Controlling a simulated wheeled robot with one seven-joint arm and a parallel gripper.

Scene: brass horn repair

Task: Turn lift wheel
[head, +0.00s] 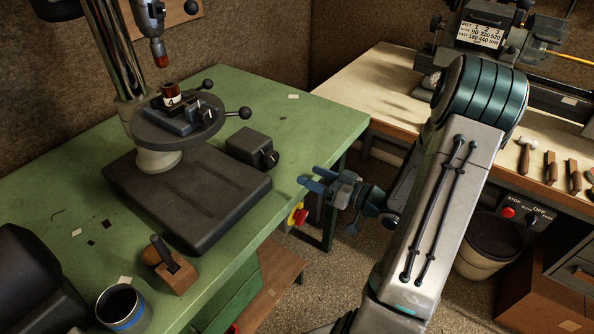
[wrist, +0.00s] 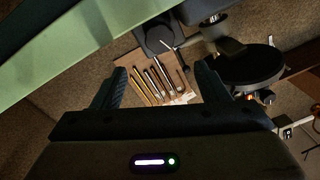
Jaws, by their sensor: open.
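No part is plainly marked as the lift wheel. The drill press (head: 160,140) stands on the green bench, and its round table (head: 150,133) has rods with black ball knobs (head: 245,113) at its right side. I cannot tell whether these belong to the lift wheel. My gripper (head: 313,179) is open and empty, off the bench's right edge and right of the press. Its two fingers also show in the wrist view (wrist: 160,88), apart, with nothing between them. A dark round disc (wrist: 250,68) lies beyond the right finger there.
A dark box (head: 252,147) is beside the press base (head: 190,195). A red and yellow switch (head: 298,216) is at the bench edge. Several tools lie on a board (wrist: 152,78). A second bench (head: 385,85) stands right.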

